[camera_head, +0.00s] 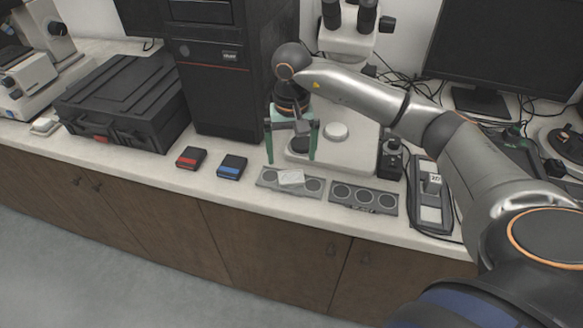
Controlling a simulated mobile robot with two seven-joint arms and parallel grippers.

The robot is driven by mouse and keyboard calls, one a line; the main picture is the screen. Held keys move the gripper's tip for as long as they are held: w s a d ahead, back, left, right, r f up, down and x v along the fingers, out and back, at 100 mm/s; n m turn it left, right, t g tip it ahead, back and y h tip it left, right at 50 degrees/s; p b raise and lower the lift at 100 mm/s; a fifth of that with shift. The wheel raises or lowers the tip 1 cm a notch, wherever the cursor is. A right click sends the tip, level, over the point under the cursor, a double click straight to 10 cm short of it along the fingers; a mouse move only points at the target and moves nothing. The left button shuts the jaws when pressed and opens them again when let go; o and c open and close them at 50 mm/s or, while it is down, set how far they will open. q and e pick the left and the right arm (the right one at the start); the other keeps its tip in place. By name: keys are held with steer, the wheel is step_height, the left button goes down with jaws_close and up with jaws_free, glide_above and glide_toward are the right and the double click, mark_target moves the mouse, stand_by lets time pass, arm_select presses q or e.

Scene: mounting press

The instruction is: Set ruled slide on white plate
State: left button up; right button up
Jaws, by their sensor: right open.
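A small pale, flat piece (291,177), which looks like the ruled slide, lies across the left grey holder with round recesses (266,178). Its markings are too small to read. A round white plate (336,131) sits on the pale base of the microscope. My right gripper (291,158) points down with its two green fingers wide apart and nothing between them. In the picture its fingertips are just behind and above the pale piece, left of the white plate. My left gripper is out of view.
A dark disc (300,143) shows between the fingers on the microscope base (350,158). A second grey holder (363,197) lies to the right. Red (191,158) and blue (231,166) boxes lie left. The counter's front edge is close.

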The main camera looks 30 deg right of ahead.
step_height(320, 180, up, 5)
steer(key=s+a+f+m+g+y, duration=0.1)
steer(key=s+a+f+m+y, duration=0.2)
steer(key=a, duration=0.5)
steer(key=s+a+f+g+y, duration=0.1)
steer(key=a+f+y, duration=0.25)
steer(key=a, duration=0.45)
steer(key=s+a+r+m+t+y, duration=0.1)
steer(key=a+r+m+t+y, duration=0.15)
steer(key=a+m+y, duration=0.45)
steer(key=s+a+r+m+t+y, duration=0.25)
steer(key=a+m+y, duration=0.35)
steer(key=m, duration=0.3)
steer(key=w+d+f+m+t+h, duration=0.2)
steer(key=d+f+m+t+h, duration=0.4)
steer(key=m, duration=0.8)
steer(key=w+d+f+m+t+h, duration=0.3)
steer(key=m+t, duration=0.4)
steer(key=m, duration=0.8)
steer(key=s+d+f+m+g+h, duration=0.3)
steer(key=s+f+m+h, duration=0.1)
steer(key=s+f+m, duration=0.4)
steer(key=s+d+f+m+g+h, duration=0.3)
steer(key=s+f+m, duration=0.5)
steer(key=f, duration=0.3)
steer(key=shift+s+d+f+m+g+h, duration=0.3)
steer(key=shift+s+d+g+h, duration=0.15)
steer(key=shift+d+h, duration=0.25)
